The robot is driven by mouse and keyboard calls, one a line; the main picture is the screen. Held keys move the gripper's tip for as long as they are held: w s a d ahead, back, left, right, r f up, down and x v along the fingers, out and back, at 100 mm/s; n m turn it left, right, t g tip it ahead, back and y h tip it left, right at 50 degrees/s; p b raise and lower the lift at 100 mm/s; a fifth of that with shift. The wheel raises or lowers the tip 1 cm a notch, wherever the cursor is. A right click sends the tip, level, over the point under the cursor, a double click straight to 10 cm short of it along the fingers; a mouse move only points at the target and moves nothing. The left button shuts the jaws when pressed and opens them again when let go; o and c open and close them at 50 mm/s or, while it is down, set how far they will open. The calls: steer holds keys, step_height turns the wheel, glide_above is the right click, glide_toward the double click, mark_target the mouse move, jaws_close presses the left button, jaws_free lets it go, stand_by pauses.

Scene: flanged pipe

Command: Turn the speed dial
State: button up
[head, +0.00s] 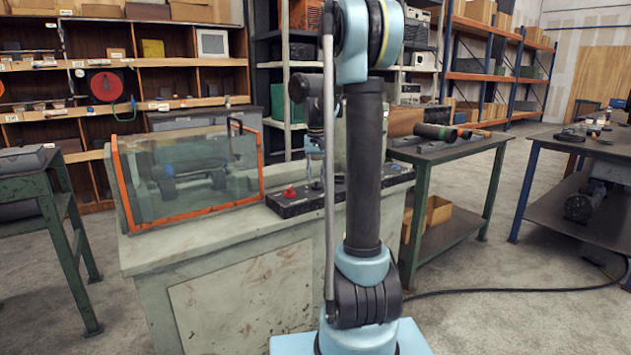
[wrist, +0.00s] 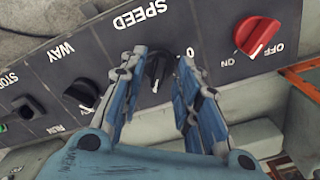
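The speed dial (wrist: 157,68) is a black knob below the word SPEED on a dark control panel (wrist: 100,45), which appears upside down in the wrist view. My gripper (wrist: 161,72) is open, with one blue-and-grey finger on each side of the dial. The fingers look apart from the knob, but contact is hard to tell. In the head view the panel (head: 287,207) lies on a pale bench, and my arm hides the dial and most of my gripper.
A red ON/OFF knob (wrist: 257,36) sits right of the dial, and the black WAY knob (wrist: 84,92) sits left. A clear orange-framed guard (head: 190,172) stands on the bench (head: 215,241) left of the panel. A green-legged table (head: 455,150) stands to the right.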

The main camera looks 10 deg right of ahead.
steer(key=shift+f, duration=0.55)
jaws_close()
steer(key=shift+n, duration=0.4)
jaws_free()
